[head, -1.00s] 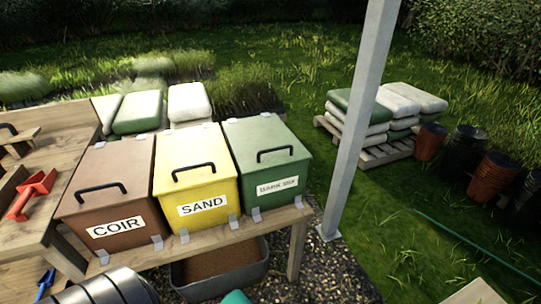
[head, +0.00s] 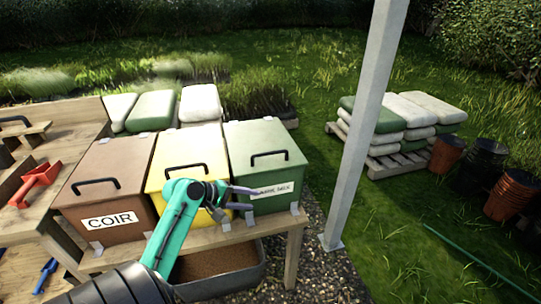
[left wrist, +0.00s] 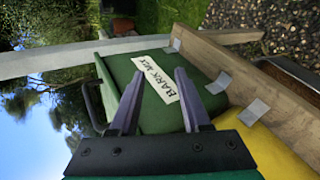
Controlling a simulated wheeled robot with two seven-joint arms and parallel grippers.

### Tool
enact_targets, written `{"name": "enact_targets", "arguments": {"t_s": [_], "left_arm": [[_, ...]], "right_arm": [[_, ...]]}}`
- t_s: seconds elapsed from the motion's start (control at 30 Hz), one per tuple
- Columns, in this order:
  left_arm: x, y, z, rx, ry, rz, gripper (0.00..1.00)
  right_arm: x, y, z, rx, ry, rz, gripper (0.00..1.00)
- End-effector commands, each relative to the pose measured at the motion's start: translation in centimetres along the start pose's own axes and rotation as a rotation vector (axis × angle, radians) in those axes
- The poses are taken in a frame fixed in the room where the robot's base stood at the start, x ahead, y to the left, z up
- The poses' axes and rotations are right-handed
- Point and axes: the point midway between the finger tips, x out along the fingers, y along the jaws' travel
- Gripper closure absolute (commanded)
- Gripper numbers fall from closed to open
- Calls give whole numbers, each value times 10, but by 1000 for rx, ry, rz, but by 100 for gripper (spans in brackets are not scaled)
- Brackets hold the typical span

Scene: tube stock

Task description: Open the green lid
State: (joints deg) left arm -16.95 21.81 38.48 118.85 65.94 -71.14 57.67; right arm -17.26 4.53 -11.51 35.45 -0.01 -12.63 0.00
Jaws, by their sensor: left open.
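The green lid (head: 262,147) lies shut on the green bin (head: 277,201), whose label reads BARK MIX. A black handle (head: 269,155) stands at the lid's front. My left gripper (head: 257,198) is in front of the yellow and green bins, below the lid's front edge, and partly covers the label. In the left wrist view its two fingers (left wrist: 154,98) are apart and empty, pointing at the front of the green bin (left wrist: 184,92). The handle (left wrist: 92,105) shows there at the left, outside the fingers. My right gripper is not in view.
The yellow bin (head: 188,150) and brown COIR bin (head: 107,180) stand left of the green bin, both shut, on a wooden bench (head: 190,238). A grey post (head: 362,135) rises to the right. A tub (head: 225,268) of brown material sits under the bench.

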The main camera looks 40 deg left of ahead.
Motion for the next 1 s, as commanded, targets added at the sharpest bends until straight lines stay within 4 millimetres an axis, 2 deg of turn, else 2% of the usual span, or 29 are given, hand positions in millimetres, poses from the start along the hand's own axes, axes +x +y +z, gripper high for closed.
{"name": "enact_targets", "arguments": {"t_s": [0.03, 0.1, 0.2, 0.27, 0.37, 0.7, 0.8, 1.0], "left_arm": [[-17, 25, -21, -129, 10, 107, 53], [-43, 58, -45, -307, -3, 259, 53], [-65, 84, -61, -444, -34, 381, 53], [-66, 89, -62, -466, -43, 401, 53], [-52, 96, -63, -467, -44, 400, 53], [31, 130, -67, -464, -43, 399, 53], [50, 136, -68, -465, -43, 398, 53], [66, 141, -69, -462, -40, 395, 53]], "right_arm": [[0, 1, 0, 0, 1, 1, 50], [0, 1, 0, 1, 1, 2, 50], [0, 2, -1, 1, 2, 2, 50], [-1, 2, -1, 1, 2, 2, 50], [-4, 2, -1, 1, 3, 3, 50], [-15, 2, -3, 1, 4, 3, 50], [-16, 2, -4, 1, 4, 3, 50], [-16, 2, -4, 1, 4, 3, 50]]}}
